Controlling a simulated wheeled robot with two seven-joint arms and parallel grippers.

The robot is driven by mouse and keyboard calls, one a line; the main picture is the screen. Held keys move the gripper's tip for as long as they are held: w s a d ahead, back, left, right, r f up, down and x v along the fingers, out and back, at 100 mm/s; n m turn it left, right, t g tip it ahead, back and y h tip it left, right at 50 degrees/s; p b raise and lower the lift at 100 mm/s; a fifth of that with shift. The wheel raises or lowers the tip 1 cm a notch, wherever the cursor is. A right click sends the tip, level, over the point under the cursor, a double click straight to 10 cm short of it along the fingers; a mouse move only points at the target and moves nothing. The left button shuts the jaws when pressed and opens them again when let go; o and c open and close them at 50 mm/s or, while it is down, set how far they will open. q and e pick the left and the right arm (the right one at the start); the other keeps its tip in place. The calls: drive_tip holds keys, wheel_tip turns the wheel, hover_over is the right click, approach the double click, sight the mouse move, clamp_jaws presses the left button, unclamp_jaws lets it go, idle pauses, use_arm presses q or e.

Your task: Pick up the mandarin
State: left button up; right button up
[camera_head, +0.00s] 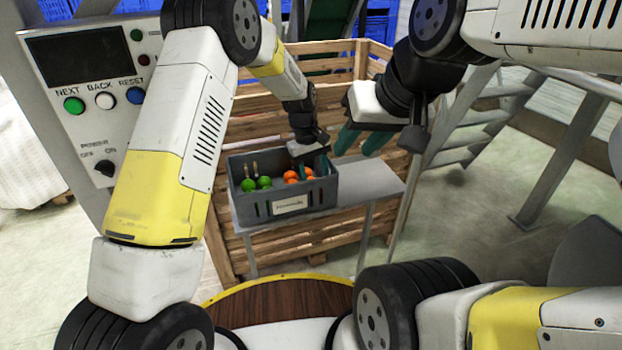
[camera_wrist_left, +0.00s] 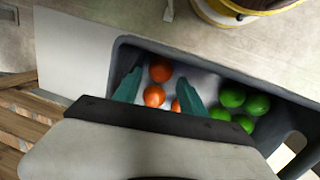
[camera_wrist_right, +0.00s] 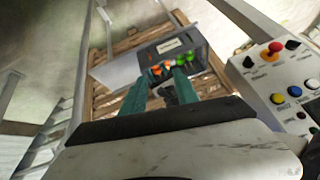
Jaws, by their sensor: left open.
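Orange mandarins (camera_head: 291,176) lie in the right part of a grey crate (camera_head: 291,202). The left wrist view shows three of them: one at the back (camera_wrist_left: 160,71), one between the fingers (camera_wrist_left: 154,96) and one partly hidden by the right-hand finger (camera_wrist_left: 176,106). My left gripper (camera_head: 316,168) is open and reaches down into the crate, its teal fingers on either side of the middle mandarin. I cannot tell whether they touch it. My right gripper (camera_head: 360,140) is open and empty, held in the air to the right of and above the crate.
Several green fruits (camera_head: 256,183) lie in the crate's left part. The crate stands on a grey metal shelf (camera_head: 375,184) before a wooden slatted bin (camera_head: 345,240). A button panel (camera_head: 95,90) stands at left, metal stairs (camera_head: 480,120) at right.

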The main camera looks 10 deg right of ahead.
use_arm(q)
drive_tip(key=f, duration=0.5)
drive_tip(key=shift+s+d, duration=0.2)
drive_tip(key=shift+d, duration=0.15)
drive_tip(key=c, duration=1)
drive_tip(key=shift+r, duration=0.1)
wheel_tip(320, 180, up, 18)
